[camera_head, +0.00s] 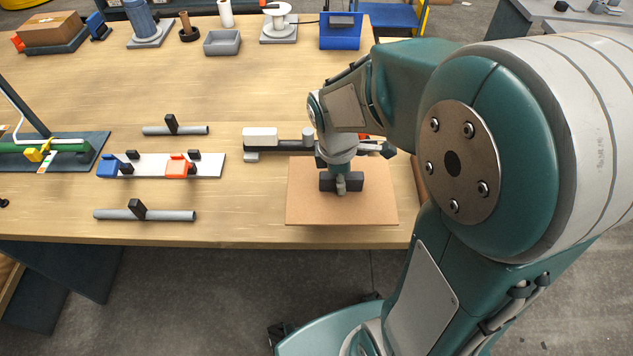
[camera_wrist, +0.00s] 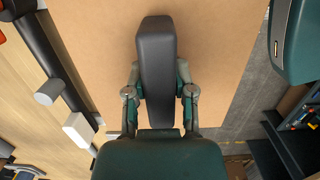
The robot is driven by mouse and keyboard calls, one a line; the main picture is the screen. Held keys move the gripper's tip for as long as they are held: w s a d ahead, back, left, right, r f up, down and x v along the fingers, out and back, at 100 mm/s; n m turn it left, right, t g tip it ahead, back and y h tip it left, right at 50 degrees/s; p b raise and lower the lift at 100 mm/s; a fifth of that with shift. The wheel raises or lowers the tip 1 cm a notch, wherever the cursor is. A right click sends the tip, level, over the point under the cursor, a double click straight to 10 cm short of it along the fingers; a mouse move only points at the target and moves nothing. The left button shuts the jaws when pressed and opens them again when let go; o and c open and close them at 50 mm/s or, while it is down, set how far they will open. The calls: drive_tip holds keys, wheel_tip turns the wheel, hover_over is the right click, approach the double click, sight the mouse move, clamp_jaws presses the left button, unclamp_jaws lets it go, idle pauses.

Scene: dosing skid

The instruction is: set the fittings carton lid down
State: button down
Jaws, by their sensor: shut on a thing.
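The fittings carton lid (camera_head: 310,205) is a flat brown board at the right front of the wooden table, below my wrist. It also fills the middle of the wrist view (camera_wrist: 222,50). A black grip bar stands on it, seen in the wrist view (camera_wrist: 157,60). My gripper (camera_head: 341,184) points down at the lid's middle. In the wrist view its fingers (camera_wrist: 159,92) are closed on both sides of the bar. The lid looks level. I cannot tell whether it touches the table or hovers just above it. No open carton shows; anything under the lid is hidden.
A dark bar with a white block (camera_head: 260,135) lies just behind and left of the lid. A white plate with blue and orange clips (camera_head: 145,165) and grey rods (camera_head: 165,215) lie further left. A grey bin (camera_head: 222,43) and a blue bin (camera_head: 341,32) stand at the back.

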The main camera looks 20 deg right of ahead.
sight(317, 180)
drive_tip(key=w+a+f, duration=0.1)
drive_tip(key=f, duration=0.1)
drive_tip(key=w+a+f, duration=0.1)
drive_tip(key=f, duration=0.1)
drive_tip(key=w+a+f, duration=0.1)
drive_tip(key=f, duration=0.1)
drive_tip(key=shift+w+a, duration=0.3)
drive_tip(key=shift+w, duration=0.05)
drive_tip(key=shift+d+f, duration=0.1)
drive_tip(key=shift+f, duration=1.35)
drive_tip(key=shift+c, duration=2.2)
unclamp_jaws()
drive_tip(key=shift+f, duration=0.1)
